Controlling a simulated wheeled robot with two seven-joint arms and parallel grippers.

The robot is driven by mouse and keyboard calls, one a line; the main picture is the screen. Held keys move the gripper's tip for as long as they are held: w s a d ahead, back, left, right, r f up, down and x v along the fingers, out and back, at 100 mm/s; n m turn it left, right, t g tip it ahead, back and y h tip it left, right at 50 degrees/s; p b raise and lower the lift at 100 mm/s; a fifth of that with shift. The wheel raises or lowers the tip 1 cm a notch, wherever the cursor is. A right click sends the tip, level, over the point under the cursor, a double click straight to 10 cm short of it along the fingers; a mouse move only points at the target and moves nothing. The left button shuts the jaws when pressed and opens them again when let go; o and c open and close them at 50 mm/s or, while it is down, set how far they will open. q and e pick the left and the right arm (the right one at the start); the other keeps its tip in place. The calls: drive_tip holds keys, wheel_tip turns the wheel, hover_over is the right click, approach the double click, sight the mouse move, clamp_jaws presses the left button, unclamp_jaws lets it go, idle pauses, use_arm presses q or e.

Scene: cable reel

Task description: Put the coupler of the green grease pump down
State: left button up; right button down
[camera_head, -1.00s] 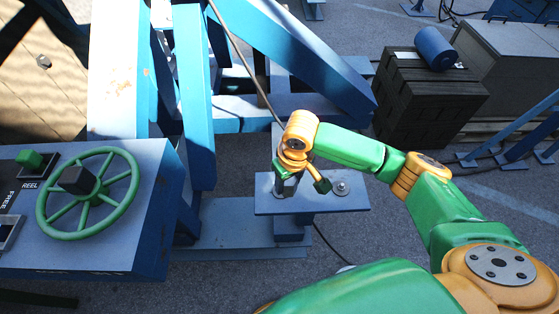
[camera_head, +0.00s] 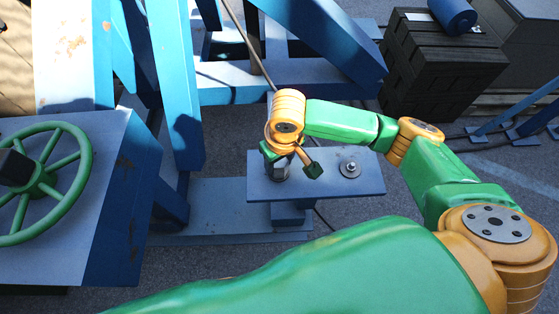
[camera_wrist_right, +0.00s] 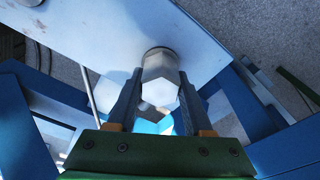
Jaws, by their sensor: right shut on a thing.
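My right gripper (camera_head: 281,168) is over the left end of a small blue shelf (camera_head: 320,186). In the right wrist view, its two dark fingers (camera_wrist_right: 153,103) are shut on the coupler (camera_wrist_right: 159,78), a pale grey metal piece with a hexagonal body. The coupler's far end is at the shelf plate (camera_wrist_right: 120,30); I cannot tell whether it touches. In the head view the coupler is mostly hidden by the gripper. The green grease pump itself cannot be made out. My left gripper is not in view.
A metal fitting (camera_head: 350,169) stands at the shelf's right end. Blue frame beams (camera_head: 325,45) rise behind, with a thin brown hose (camera_head: 244,38). A green handwheel (camera_head: 40,190) is at left. Dark stacked blocks (camera_head: 435,75) stand at back right.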

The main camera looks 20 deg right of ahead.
sight(282, 166)
drive_tip(key=shift+f, duration=0.15)
drive_tip(key=shift+c, duration=2.4)
unclamp_jaws()
drive_tip(key=shift+o, duration=0.9)
drive_tip(key=shift+w, duration=0.1)
wheel_tip(282, 166, up, 12)
drive_tip(key=s+p, duration=0.1)
drive_tip(key=shift+s+d, duration=0.15)
drive_tip(key=shift+s, duration=0.1)
